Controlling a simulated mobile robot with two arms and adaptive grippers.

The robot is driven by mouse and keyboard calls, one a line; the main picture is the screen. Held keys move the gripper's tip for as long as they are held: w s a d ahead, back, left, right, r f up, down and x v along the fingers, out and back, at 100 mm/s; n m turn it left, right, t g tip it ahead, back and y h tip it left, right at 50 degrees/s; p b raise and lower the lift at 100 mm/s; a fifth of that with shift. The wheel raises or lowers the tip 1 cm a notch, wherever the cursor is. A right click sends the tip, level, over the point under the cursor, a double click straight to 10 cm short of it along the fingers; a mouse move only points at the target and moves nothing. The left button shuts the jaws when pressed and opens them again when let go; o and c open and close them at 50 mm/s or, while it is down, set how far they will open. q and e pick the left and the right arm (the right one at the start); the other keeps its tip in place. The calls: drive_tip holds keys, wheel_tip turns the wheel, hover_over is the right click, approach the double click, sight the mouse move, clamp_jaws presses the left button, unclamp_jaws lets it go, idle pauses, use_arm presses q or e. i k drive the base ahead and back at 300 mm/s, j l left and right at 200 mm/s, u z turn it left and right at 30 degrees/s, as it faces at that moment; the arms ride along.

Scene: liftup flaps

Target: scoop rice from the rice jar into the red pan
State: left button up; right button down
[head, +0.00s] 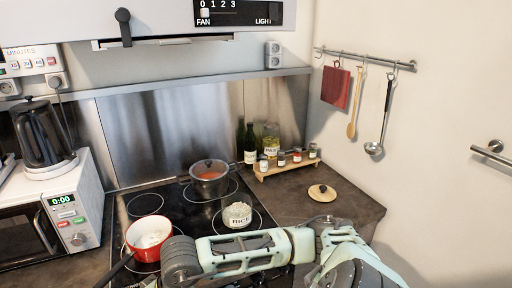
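The red pan (148,237) stands on the black cooktop at the lower left. Its inside looks white; I cannot tell whether that is rice or the pan's lining. A dark handle (119,269) runs from it toward the lower left. The rice jar (237,216), a glass jar labelled RICE with white contents, stands uncovered on the cooktop to the right of the pan. My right arm crosses in front of the cooktop from the lower right, and its lower part leaves the bottom edge. Neither of my grippers shows.
A dark pot (209,178) with orange-red contents sits at the back of the cooktop. A round wooden lid (322,193) lies on the counter. Several small jars stand on a wooden rack (288,168). A ladle (379,130) and wooden spoon (354,112) hang from the wall rail.

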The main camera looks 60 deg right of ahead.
sight(240, 220)
drive_tip(key=k+l, duration=0.1)
drive_tip(key=l, duration=0.25)
drive_tip(key=k+l, duration=0.15)
drive_tip(key=l, duration=0.25)
drive_tip(key=k+l, duration=0.1)
drive_tip(key=l, duration=0.25)
drive_tip(key=k+l, duration=0.15)
drive_tip(key=l, duration=0.25)
